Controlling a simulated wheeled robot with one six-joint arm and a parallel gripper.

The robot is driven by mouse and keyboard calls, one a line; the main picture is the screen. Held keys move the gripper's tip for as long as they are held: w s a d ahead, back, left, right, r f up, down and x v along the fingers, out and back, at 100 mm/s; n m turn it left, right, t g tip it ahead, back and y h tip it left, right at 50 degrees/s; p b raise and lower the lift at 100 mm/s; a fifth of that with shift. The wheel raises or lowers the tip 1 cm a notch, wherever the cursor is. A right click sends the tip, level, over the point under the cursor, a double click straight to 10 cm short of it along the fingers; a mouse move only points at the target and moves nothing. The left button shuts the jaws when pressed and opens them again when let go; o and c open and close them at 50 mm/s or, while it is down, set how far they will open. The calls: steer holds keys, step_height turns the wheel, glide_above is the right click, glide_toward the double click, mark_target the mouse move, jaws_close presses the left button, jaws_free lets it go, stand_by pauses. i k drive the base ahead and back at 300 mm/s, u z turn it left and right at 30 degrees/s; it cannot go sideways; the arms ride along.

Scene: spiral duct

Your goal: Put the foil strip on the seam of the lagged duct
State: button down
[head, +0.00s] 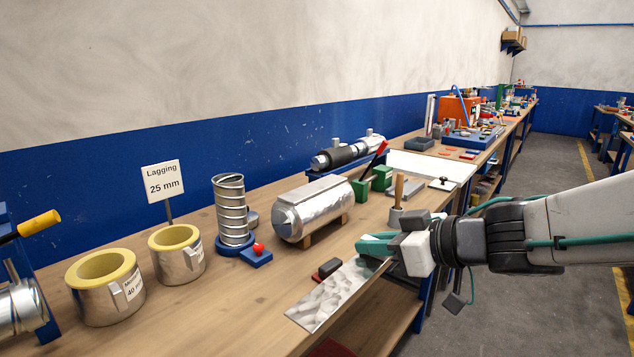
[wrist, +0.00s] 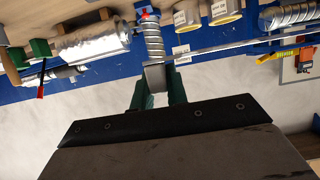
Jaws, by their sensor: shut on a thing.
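The foil strip (head: 328,295) is a flat, crinkled silver sheet. My gripper (head: 374,250) is shut on its far end, and the strip reaches toward the lower left near the bench's front edge. The lagged duct (head: 312,208) is a shiny silver cylinder lying on wooden supports, behind and left of my gripper. The strip is apart from it. In the wrist view, the green fingers of my gripper (wrist: 157,84) close on a grey piece, and the duct (wrist: 92,45) is at upper left. I cannot make out the seam clearly.
A small red and dark block (head: 328,268) lies behind the strip. A spiral duct piece (head: 232,208) stands left of the lagged duct, with yellow-lined lagging rings (head: 103,290) farther left. A tool with a wooden handle (head: 398,190) stands near my gripper. The bench front left is clear.

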mark_target(314, 185)
steer(key=i, duration=1.2)
